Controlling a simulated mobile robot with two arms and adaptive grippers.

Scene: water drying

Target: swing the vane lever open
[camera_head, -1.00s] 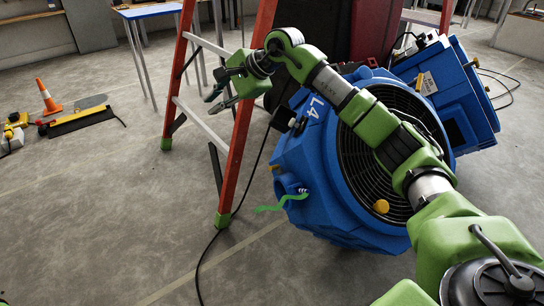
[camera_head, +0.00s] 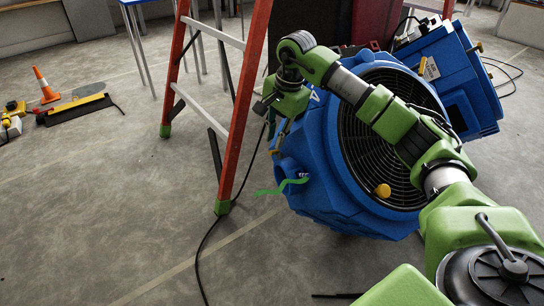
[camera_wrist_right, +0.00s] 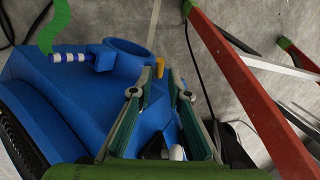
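The large blue blower (camera_head: 345,195), with a round black grille, stands on the floor right of the ladder. A small yellow peg (camera_wrist_right: 159,67) stands out from its blue housing in the right wrist view; it may be the lever's tip, but I cannot tell. It shows small in the head view (camera_head: 276,153), near a round blue port (camera_wrist_right: 130,48). My right gripper (camera_wrist_right: 161,84) points down at this side of the blower. Its fingers are apart with nothing seen between them, and the peg lies just beyond the tips. My left gripper is out of view.
The orange ladder (camera_head: 240,115) stands close left of my right gripper. A green strip (camera_head: 282,187) hangs from a blower fitting, and a black cable (camera_head: 205,245) runs along the floor. A second blue machine (camera_head: 455,85) stands behind. Floor at left is mostly clear.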

